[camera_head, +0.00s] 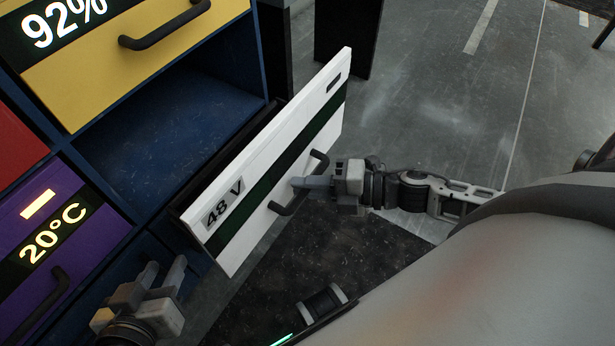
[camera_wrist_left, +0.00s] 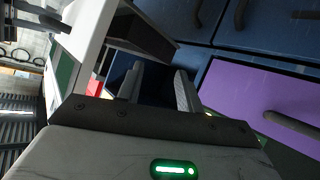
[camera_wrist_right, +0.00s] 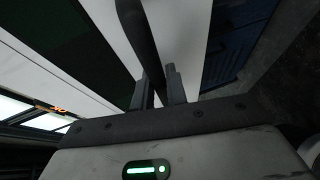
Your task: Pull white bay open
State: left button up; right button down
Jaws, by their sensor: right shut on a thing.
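The white bay front (camera_head: 275,160) carries a green band and the label "48 V". It stands out from the blue cabinet, with the dark opening behind it. My right gripper (camera_head: 312,183) is shut on the black handle (camera_head: 285,207) of the white bay. In the right wrist view the handle (camera_wrist_right: 140,40) runs between the fingers (camera_wrist_right: 160,90). My left gripper (camera_head: 163,275) is open and empty, below the white bay and beside the purple bay. In the left wrist view its fingers (camera_wrist_left: 158,85) are apart, with part of the white front (camera_wrist_left: 85,35) beyond them.
The yellow bay (camera_head: 150,50) reading "92%" is above left, with its own handle. The purple bay (camera_head: 55,240) reading "20°C" and a red bay (camera_head: 15,145) are at left. Grey floor (camera_head: 430,80) lies free to the right.

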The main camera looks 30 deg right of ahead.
jog(key=c, duration=1.7)
grip_release()
jog(key=shift+s+d, duration=0.1)
